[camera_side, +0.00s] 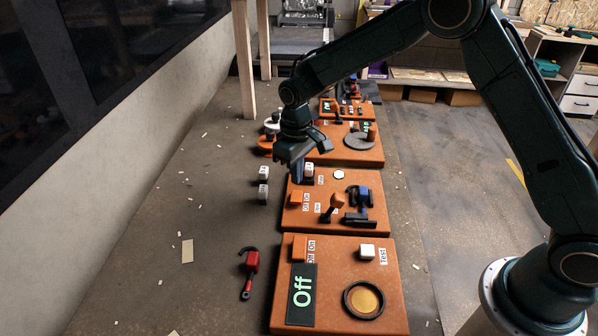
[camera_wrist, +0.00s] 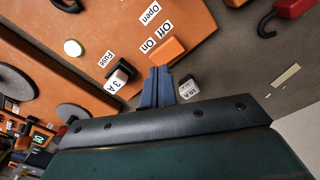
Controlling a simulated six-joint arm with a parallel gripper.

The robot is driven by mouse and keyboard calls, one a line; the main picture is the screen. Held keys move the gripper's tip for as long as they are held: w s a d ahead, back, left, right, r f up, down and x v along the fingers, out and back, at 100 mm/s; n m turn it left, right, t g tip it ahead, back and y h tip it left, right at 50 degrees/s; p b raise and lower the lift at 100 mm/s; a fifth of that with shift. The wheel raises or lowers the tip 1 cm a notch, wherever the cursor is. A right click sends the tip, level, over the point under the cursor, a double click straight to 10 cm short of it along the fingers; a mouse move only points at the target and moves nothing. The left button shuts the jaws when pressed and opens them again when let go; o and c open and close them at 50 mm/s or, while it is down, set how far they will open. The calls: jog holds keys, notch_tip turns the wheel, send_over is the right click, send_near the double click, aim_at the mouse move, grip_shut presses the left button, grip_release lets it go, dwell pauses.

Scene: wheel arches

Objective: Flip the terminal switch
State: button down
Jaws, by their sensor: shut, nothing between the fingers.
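An orange switch (camera_side: 296,198) with Off and On labels sits on the left edge of the middle orange panel (camera_side: 340,222). It also shows in the wrist view (camera_wrist: 168,48). My gripper (camera_side: 297,178) is shut and empty above that panel's left edge. In the wrist view its fingertips (camera_wrist: 158,70) appear close to this switch; I cannot tell if they touch. Another orange switch (camera_side: 299,246), also labelled Off and On, is on the nearest panel (camera_side: 335,246) above a black display (camera_side: 302,294) reading "Off". I see no label reading "terminal" on either switch.
A fuse block marked 3 A (camera_wrist: 120,76) and a loose fuse block (camera_wrist: 188,88) flank my fingers. An orange-handled lever (camera_side: 337,203) and a blue-and-black device (camera_side: 361,201) stand on the middle panel. A red tool (camera_side: 250,268) lies left of the nearest panel.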

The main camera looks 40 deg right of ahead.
notch_tip(320, 180, up, 4)
jog(key=shift+f, duration=0.25)
dwell(0.5)
notch_tip(320, 180, up, 10)
jog(key=t, duration=0.1)
send_over(297, 193)
jog(key=s+d, duration=0.3)
jog(key=s, duration=0.3)
jog(key=s+d+r+m+t, duration=0.1)
jog(key=s+d+r+t, duration=0.15)
jog(key=s+r, duration=0.5)
jog(key=s+d+m+t, duration=0.1)
jog(key=s+d, duration=0.1)
jog(key=s, duration=0.7)
jog(key=s+d+m+t, duration=0.1)
jog(key=s+d, duration=0.1)
jog(key=s, duration=0.8)
jog(key=shift+r, duration=0.35)
